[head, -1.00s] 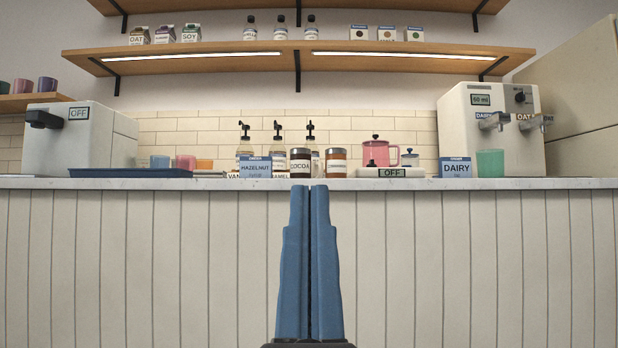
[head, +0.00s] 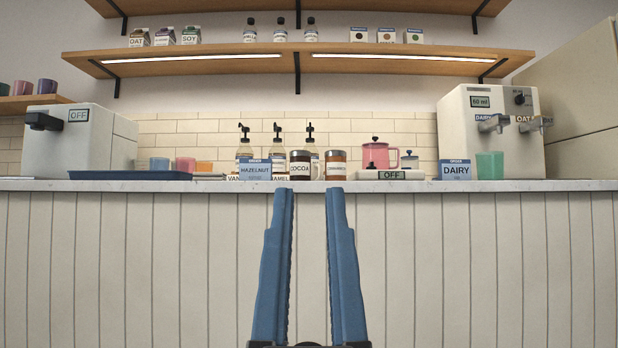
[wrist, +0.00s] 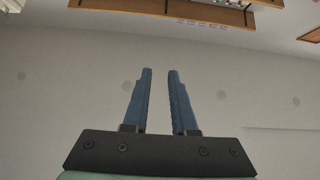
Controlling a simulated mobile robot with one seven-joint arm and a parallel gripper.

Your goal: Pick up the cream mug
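I cannot make out a cream mug in either view. My gripper (head: 309,190) is open and empty, its two blue fingers pointing up in front of the counter face. It also shows open in the wrist view (wrist: 160,72), against a plain wall or ceiling. Coloured mugs, including a purple one (head: 47,86), stand on the left shelf.
The counter (head: 400,186) holds a left machine (head: 98,145), cocoa jar (head: 300,166), pink press (head: 376,157), scale (head: 382,174) and right dispenser (head: 490,130) with a green cup (head: 490,165). Wooden shelves (head: 220,65) hang above. Bare counter front lies around my gripper.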

